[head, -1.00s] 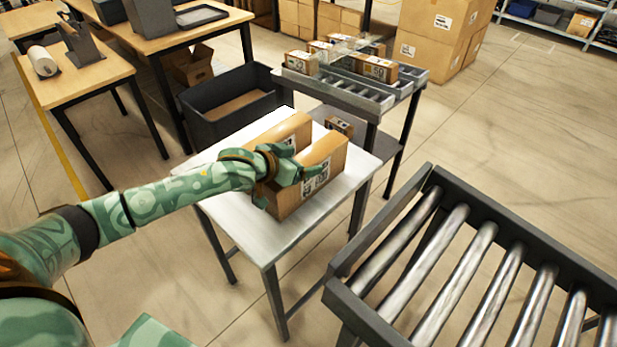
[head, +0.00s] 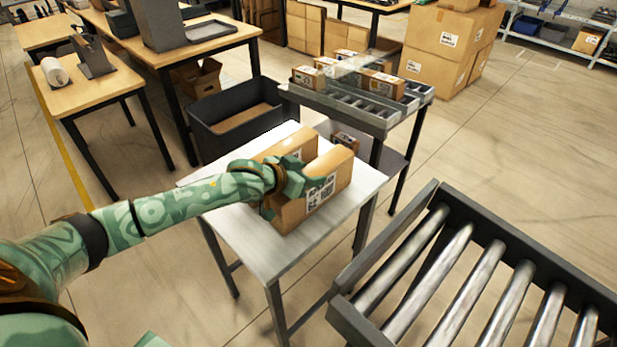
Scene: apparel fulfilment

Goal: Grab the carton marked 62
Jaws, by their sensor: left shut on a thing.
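Two brown cartons stand side by side on a small white table (head: 245,245). My left gripper (head: 288,195) reaches in from the left and is shut on the nearer carton (head: 325,186), with its fingers over the top and near side. This carton has a black-and-white label on its right-facing side; the number is too small to read surely. The farther carton (head: 292,147) is partly hidden behind it and my gripper. The held carton appears to rest on the table. My right gripper is out of view.
A roller conveyor (head: 470,270) stands at the lower right. A dark bin (head: 235,125) is behind the table. A rack (head: 350,105) with several small cartons stands beyond it. Workbenches are at the upper left. The white table's near part is clear.

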